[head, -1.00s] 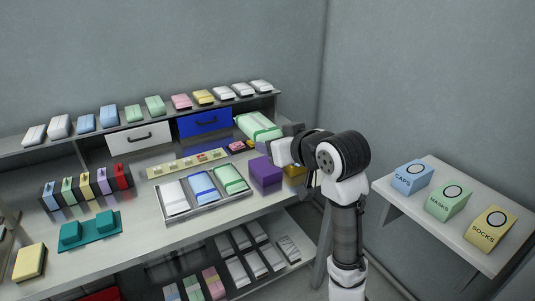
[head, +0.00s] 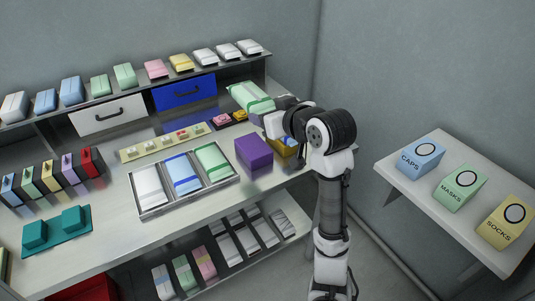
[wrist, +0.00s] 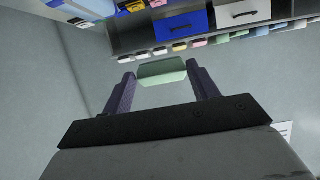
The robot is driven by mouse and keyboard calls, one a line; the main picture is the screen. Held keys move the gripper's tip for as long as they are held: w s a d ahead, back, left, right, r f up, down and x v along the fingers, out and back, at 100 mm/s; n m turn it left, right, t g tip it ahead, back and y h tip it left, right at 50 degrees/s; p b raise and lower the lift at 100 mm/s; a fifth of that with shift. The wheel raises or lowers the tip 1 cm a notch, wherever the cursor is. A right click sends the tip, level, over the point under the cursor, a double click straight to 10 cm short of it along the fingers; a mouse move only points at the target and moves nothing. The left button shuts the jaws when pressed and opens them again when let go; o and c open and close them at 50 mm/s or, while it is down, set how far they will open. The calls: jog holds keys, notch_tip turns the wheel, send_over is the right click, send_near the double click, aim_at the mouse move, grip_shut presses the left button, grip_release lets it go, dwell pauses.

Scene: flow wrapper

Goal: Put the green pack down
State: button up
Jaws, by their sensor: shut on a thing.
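The green pack (head: 247,96) is a pale green packet with a brighter green band. It is held up at the bench's right end, right of the blue drawer. My gripper (head: 270,105) is shut on its near end in the head view. In the wrist view the pack (wrist: 162,73) sits between the two fingertips, seen end on. I cannot tell how high it hangs above the bench. Another green pack (head: 213,160) lies in a tray (head: 187,201) beside a blue and a white pack.
A purple box (head: 254,152) and a yellow item (head: 286,147) stand below my arm. Several packs line the shelf (head: 140,89) above the drawers. At right, a side table (head: 410,190) holds boxes marked CAPS, MASKS and SOCKS. Bare bench shows in front of the tray.

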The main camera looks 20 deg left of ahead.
notch_tip(320, 180, down, 14)
jog(key=shift+f, duration=0.1)
dwell(0.4)
jog(key=shift+f, duration=0.15)
jog(key=o, duration=1.1)
